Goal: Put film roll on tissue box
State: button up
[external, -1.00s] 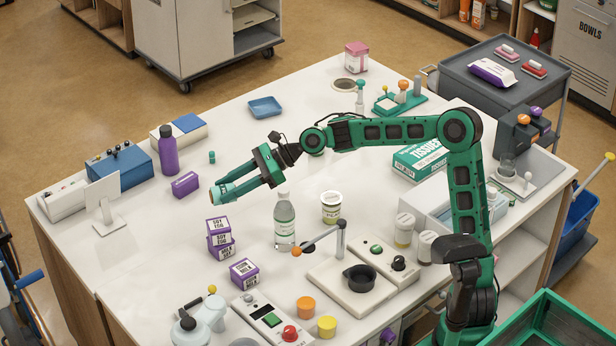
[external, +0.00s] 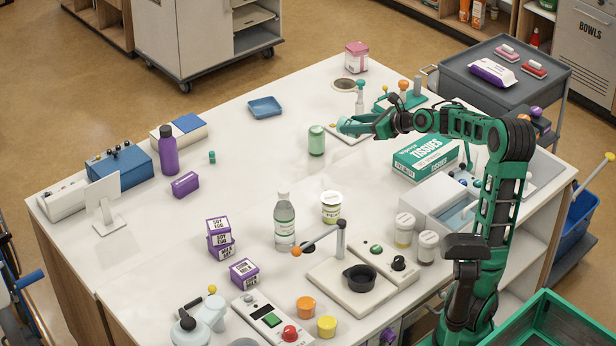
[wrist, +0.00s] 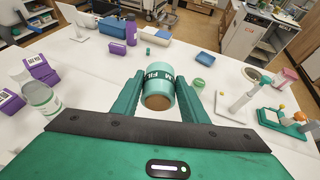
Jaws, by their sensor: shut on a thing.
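The film roll (wrist: 160,86), a pale mint cylinder with a dark lettered band and a brown end, is between my gripper's fingers (wrist: 160,98) in the wrist view. My gripper (external: 350,126) is shut on it and holds it above the table toward the back. In the external view the roll is small and partly covered by the fingers. The tissue box (external: 425,157), green and white with "TISSUES" lettering, lies on the table to the right of my gripper, below my forearm. The box does not show in the wrist view.
A green jar (external: 316,141) stands just left of my gripper. A device with an orange knob (external: 403,86) stands behind it. A clear bottle (external: 284,222) and a lidded cup (external: 331,207) stand nearer the front. The table's middle left is largely clear.

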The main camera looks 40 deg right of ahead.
jog(key=s+d+m+h, duration=0.2)
jog(key=s+d, duration=0.1)
jog(key=d, duration=0.4)
jog(key=s+d+m+h, duration=0.1)
jog(key=s+d+h, duration=0.1)
jog(key=s+d, duration=0.3)
send_over(419, 158)
jog(key=shift+t, duration=0.3)
notch_tip(419, 158, down, 12)
jog(key=shift+a+f, duration=0.1)
jog(key=shift+f, duration=1.95)
jog(key=shift+f, duration=0.1)
jog(key=o, duration=1.1)
jog(key=v, duration=1.2)
jog(key=shift+s, duration=0.1)
